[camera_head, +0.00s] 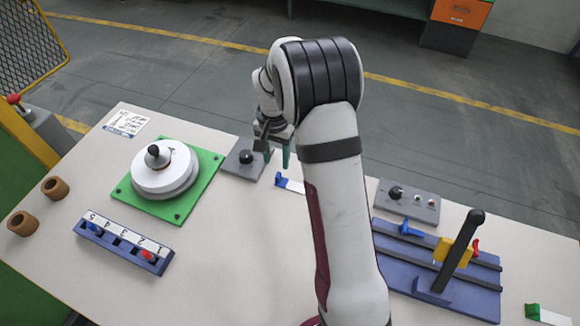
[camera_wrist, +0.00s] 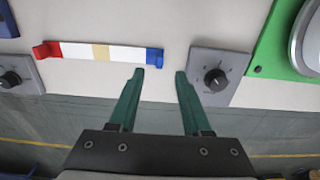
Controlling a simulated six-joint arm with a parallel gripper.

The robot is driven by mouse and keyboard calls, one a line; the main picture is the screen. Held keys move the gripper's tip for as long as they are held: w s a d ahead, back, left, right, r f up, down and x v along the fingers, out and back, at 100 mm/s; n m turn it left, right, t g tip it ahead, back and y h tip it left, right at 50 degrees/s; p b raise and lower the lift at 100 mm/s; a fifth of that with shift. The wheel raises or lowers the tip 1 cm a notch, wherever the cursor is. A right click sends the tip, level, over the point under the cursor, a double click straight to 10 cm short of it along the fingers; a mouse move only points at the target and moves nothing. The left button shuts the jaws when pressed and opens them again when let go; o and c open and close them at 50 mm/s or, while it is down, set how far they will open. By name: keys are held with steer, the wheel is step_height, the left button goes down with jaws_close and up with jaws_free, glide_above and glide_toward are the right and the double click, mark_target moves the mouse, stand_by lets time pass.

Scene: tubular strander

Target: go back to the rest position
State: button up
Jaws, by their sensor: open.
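My gripper (camera_head: 277,160) is in the upper middle of the head view, over the far edge of the table (camera_head: 240,260), and my arm crosses the middle of the picture. In the wrist view its two green fingers (camera_wrist: 160,74) are apart with nothing between them. A strip with red, white, beige and blue parts (camera_wrist: 105,52) lies near the fingertips in that view. Its blue and white end (camera_head: 290,184) shows in the head view; my arm hides the rest. A grey plate with a black knob (camera_head: 246,157) is just left of the fingers in the head view.
A green board (camera_head: 205,185) carries a white round stack. A blue numbered rack (camera_head: 125,246) stands at the front left. A grey control panel (camera_head: 420,203) and a blue base with a black lever (camera_head: 460,250) are right of my arm. Two brown cups (camera_head: 22,223) stand far left.

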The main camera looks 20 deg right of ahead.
step_height(320, 180, up, 9)
steer(key=s+a+r+n, duration=0.1)
steer(key=s+a+r, duration=0.2)
steer(key=s, duration=0.3)
steer(key=s+a+r, duration=0.3)
steer(key=s, duration=0.3)
steer(key=s+a+n+y, duration=0.1)
steer(key=s+a, duration=0.1)
steer(key=s, duration=0.7)
steer(key=s+a+f+n, duration=0.1)
steer(key=s+a, duration=0.1)
steer(key=s, duration=0.7)
steer(key=shift+s+a+f+y, duration=0.15)
steer(key=shift+a+f+y, duration=0.15)
steer(key=shift+y, duration=0.1)
